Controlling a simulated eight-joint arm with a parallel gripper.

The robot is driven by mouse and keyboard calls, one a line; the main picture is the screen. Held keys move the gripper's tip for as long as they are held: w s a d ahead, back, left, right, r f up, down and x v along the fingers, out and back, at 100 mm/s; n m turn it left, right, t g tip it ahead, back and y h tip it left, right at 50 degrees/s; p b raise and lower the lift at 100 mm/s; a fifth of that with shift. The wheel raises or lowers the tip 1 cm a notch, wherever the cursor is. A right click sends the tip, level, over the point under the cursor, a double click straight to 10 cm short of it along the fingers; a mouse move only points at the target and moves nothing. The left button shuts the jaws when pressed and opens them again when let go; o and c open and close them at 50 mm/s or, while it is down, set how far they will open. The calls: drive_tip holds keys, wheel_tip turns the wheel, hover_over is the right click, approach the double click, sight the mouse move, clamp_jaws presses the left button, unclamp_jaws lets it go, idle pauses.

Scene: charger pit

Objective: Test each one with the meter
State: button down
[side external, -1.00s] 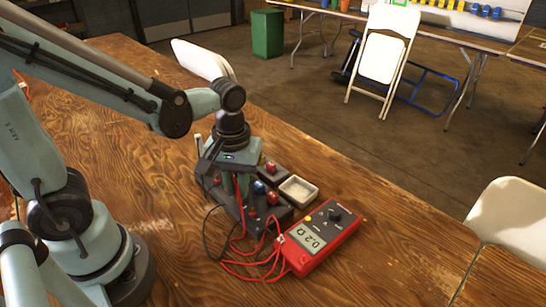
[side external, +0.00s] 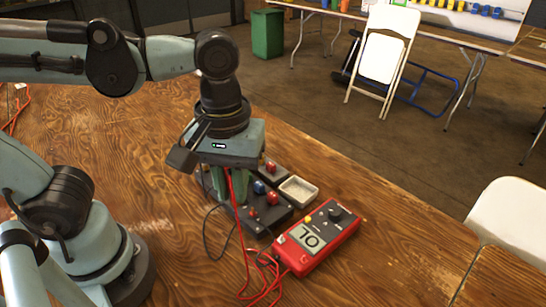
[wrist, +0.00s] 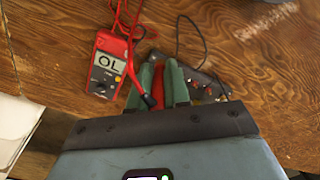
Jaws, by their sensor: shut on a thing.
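The red meter (side external: 318,237) lies on the wooden table with its display lit; it reads OL in the wrist view (wrist: 105,64). My gripper (side external: 228,192) is over the dark block, pointing down. In the wrist view its green fingers (wrist: 159,78) are shut on a red probe (wrist: 158,88), and a red lead runs from the fingers toward the meter. The dark block (side external: 268,226) carries red and blue round-topped parts, among them a blue one (side external: 259,187) and a red one (side external: 272,198). The probe's tip is hidden.
A small pale tray (side external: 298,190) sits beside the block, near a smaller dark block with a red top (side external: 270,166). Loose red and black leads lie by the meter. The right of the table is clear. White folding chairs (side external: 518,220) stand beyond the edge.

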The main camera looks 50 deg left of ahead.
drive_tip(key=shift+s+d+r, duration=0.2)
drive_tip(key=shift+d, duration=0.05)
drive_tip(key=shift+w, duration=0.1)
drive_tip(key=w+a+f+n+h, duration=0.1)
drive_tip(key=w+a+f+n, duration=0.2)
drive_tip(key=w+a+n, duration=0.3)
drive_tip(key=shift+w+d+f, duration=0.15)
drive_tip(key=shift+d+f, duration=0.05)
drive_tip(key=shift+f, duration=0.75)
drive_tip(key=shift+w+d+f, duration=0.1)
drive_tip(key=shift+d+f, duration=0.1)
drive_tip(key=shift+f, duration=0.8)
drive_tip(key=shift+w+d+f, duration=0.15)
drive_tip(key=shift+d+f, duration=0.05)
drive_tip(key=shift+f, duration=0.75)
drive_tip(key=shift+f, duration=0.9)
idle(0.3)
drive_tip(key=c, duration=1)
unclamp_jaws()
drive_tip(key=shift+o, duration=0.3)
drive_tip(key=shift+o, duration=1.2)
